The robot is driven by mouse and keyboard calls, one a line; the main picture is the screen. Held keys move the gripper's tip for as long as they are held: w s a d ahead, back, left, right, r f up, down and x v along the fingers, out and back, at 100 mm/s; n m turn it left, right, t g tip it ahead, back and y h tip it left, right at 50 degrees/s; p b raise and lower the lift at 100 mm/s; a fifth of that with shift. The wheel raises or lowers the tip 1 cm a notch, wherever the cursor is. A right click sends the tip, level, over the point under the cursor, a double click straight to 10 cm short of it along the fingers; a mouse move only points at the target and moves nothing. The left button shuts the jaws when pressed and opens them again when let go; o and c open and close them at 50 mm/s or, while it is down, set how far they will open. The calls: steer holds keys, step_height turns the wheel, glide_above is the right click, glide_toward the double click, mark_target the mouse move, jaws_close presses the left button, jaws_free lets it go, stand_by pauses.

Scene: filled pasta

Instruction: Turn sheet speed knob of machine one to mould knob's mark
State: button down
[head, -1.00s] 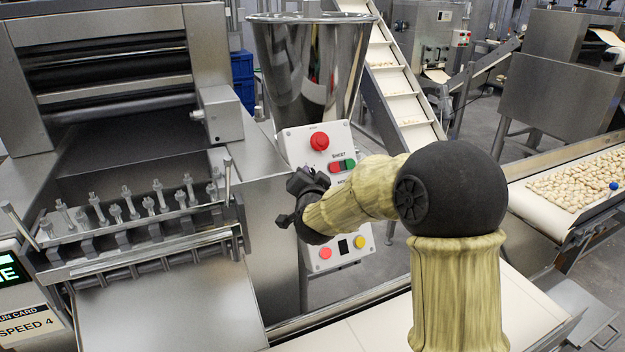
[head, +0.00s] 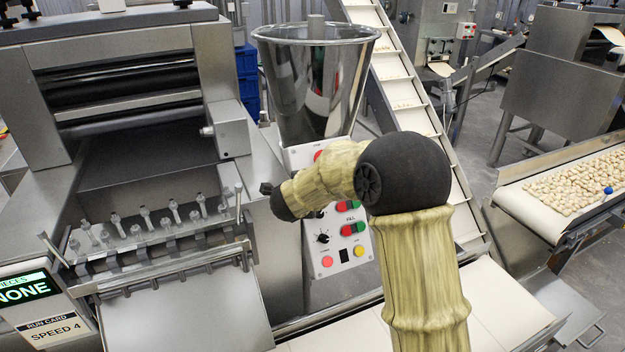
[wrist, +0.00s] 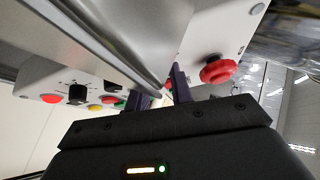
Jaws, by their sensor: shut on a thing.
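The white control panel (head: 352,262) stands upright below the steel hopper. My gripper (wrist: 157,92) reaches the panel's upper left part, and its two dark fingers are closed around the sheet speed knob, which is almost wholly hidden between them. In the head view my arm covers that knob and the gripper's fingertips.
A red mushroom button (wrist: 217,70) is close to the right finger. The steel hopper (head: 310,85) stands above the panel. The sheeting machine (head: 150,130) is at left, with a display reading NONE (head: 25,288) and a card reading SPEED 4 (head: 55,328). Conveyors lie right.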

steer(key=shift+w+r+m+g+p, duration=0.15)
steer(key=shift+m+g+p, duration=0.25)
steer(key=shift+m+p, duration=0.4)
steer(key=c, duration=1.2)
jaws_free()
steer(key=shift+d, duration=0.1)
steer(key=shift+c, duration=0.2)
steer(key=v, duration=1.7)
steer(key=shift+s+b, duration=0.2)
steer(key=shift+b, duration=0.2)
